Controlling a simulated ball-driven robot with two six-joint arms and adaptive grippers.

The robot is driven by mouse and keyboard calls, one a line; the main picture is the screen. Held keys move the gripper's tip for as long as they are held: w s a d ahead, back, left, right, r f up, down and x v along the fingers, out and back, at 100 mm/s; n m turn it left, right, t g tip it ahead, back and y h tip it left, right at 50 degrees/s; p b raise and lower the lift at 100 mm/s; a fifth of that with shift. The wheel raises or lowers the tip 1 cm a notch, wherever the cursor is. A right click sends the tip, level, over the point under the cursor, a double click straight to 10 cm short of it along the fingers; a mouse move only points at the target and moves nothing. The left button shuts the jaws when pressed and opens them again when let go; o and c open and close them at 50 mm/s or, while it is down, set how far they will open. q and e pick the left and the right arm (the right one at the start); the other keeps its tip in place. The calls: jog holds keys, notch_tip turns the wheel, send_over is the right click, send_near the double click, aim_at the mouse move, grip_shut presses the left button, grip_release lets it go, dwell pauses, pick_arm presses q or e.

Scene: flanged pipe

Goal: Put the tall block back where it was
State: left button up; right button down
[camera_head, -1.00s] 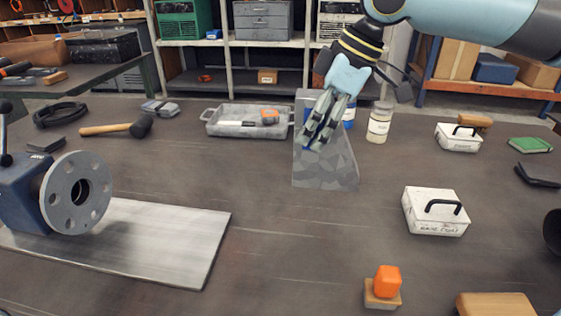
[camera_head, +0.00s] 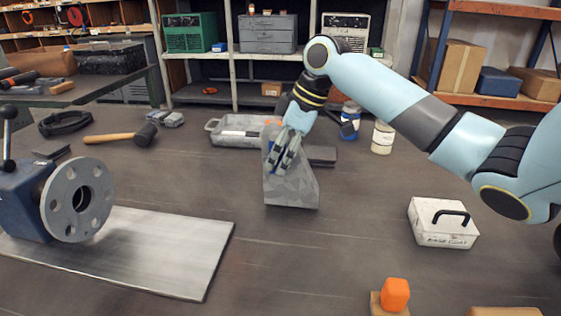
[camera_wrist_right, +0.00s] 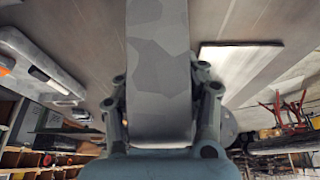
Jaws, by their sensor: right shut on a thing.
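The tall block is grey with a faceted, camouflage-like pattern and one slanted side. It stands upright in the middle of the head view (camera_head: 290,188) and fills the centre of the right wrist view (camera_wrist_right: 158,75). My right gripper (camera_head: 285,152) is shut on its upper part, with a finger on either side of it in the wrist view (camera_wrist_right: 160,100). I cannot tell whether its base touches the bench or hangs slightly above it. My left gripper is not in view.
A grey tray (camera_head: 228,133) and a dark flat patch (camera_head: 321,155) lie behind the block. Jars (camera_head: 382,138) stand to the right. A flanged pipe (camera_head: 77,200) and metal plate (camera_head: 150,250) are left; a white case (camera_head: 442,223) is right.

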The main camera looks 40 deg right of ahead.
aim_at(303, 156)
jog(key=shift+f, duration=0.8)
jog(key=c, duration=0.7)
grip_release()
jog(key=shift+f, duration=0.15)
jog(key=v, duration=1.1)
jog(key=shift+s+d+r, duration=0.1)
jog(key=shift+s+r, duration=0.1)
jog(key=shift+r, duration=0.4)
jog(key=shift+f, duration=0.1)
